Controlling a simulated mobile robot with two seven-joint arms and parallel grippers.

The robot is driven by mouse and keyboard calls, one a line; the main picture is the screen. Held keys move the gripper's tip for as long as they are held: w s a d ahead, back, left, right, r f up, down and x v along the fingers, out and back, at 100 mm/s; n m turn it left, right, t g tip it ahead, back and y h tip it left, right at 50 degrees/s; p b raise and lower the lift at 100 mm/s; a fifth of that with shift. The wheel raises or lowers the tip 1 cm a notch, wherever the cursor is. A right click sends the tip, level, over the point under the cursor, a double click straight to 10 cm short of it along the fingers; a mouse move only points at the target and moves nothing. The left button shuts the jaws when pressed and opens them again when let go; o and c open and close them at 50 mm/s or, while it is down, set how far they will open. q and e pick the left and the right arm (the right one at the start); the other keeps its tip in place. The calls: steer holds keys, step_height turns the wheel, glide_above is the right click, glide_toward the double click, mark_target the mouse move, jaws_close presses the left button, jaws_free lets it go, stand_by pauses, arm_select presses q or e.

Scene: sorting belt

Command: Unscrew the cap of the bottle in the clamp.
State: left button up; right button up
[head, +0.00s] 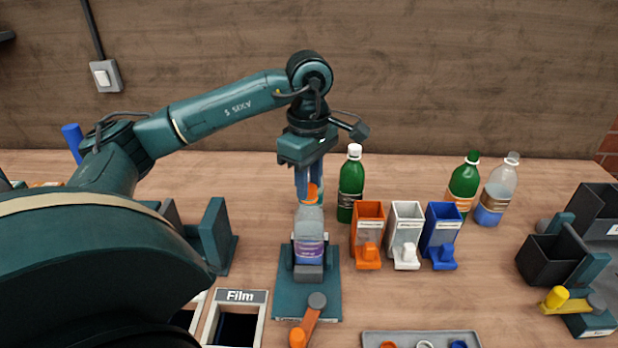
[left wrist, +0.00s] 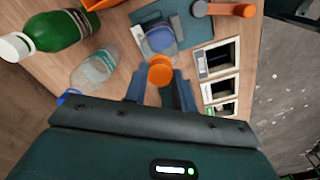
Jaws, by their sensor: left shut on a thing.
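A clear bottle (head: 310,230) with a purple label stands upright in the clamp (head: 308,272) on a teal base plate (head: 290,298). Its orange cap (head: 313,194) is at the bottle's top; I cannot tell whether it is still threaded on. My left gripper (head: 309,188) points down over the bottle and is shut on the cap. In the left wrist view the orange cap (left wrist: 160,72) sits between the fingertips of my left gripper (left wrist: 160,84), with the clamped bottle (left wrist: 159,40) beyond it. My right gripper is not in view.
A green bottle (head: 351,185) stands close behind the clamp, right of my gripper. Orange (head: 368,220), white (head: 405,220) and blue bins (head: 441,222) stand to the right. The clamp's orange-handled lever (head: 309,322) is in front. A grey tray (head: 372,336) lies at the front edge.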

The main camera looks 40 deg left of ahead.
arm_select(q)
steer(key=shift+n, duration=0.4)
steer(key=n, duration=0.4)
steer(key=shift+n+p, duration=0.3)
steer(key=shift+n, duration=0.3)
steer(key=n, duration=0.3)
steer(key=shift+n+p, duration=0.3)
steer(key=shift+n, duration=0.7)
